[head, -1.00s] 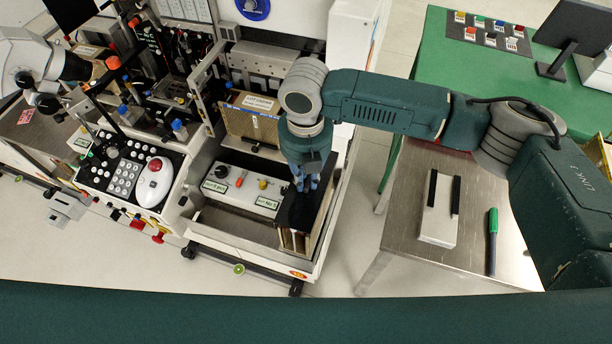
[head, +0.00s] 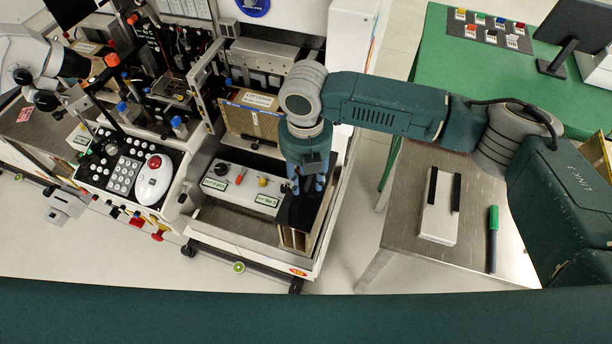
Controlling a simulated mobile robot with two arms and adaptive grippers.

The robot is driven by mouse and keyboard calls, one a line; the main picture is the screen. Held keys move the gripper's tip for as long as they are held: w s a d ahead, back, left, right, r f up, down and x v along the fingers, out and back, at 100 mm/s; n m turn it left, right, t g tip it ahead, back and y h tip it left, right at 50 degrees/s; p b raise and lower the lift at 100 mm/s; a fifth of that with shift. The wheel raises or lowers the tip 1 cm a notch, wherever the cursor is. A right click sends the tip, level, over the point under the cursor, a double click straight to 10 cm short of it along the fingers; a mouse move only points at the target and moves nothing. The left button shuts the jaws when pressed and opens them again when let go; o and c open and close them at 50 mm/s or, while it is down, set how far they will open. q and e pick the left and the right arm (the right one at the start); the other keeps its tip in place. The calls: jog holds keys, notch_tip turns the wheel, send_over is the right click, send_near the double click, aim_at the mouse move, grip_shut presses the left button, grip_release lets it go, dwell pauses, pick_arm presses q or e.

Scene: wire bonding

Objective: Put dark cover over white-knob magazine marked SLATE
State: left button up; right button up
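The dark cover (head: 298,212) sits on top of a light brown, slotted magazine (head: 297,240) at the right end of the machine's front tray. Only the magazine's lower front shows below the cover. No white knob or SLATE marking is visible on it. My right gripper (head: 308,186) points down just above the cover, at its back part. Its two blue fingertips stand apart with a dark gap between them. Whether they touch the cover is hard to tell. My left gripper is not in view.
A white control box (head: 240,187) with knobs stands left of the magazine, and a brown labelled board (head: 252,118) behind it. The tray's front rim (head: 250,258) borders the magazine. A steel table (head: 400,225) at right holds a white block (head: 438,222) with black strips and a green-capped pen (head: 492,238).

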notch_tip(320, 180, up, 12)
dwell(0.7)
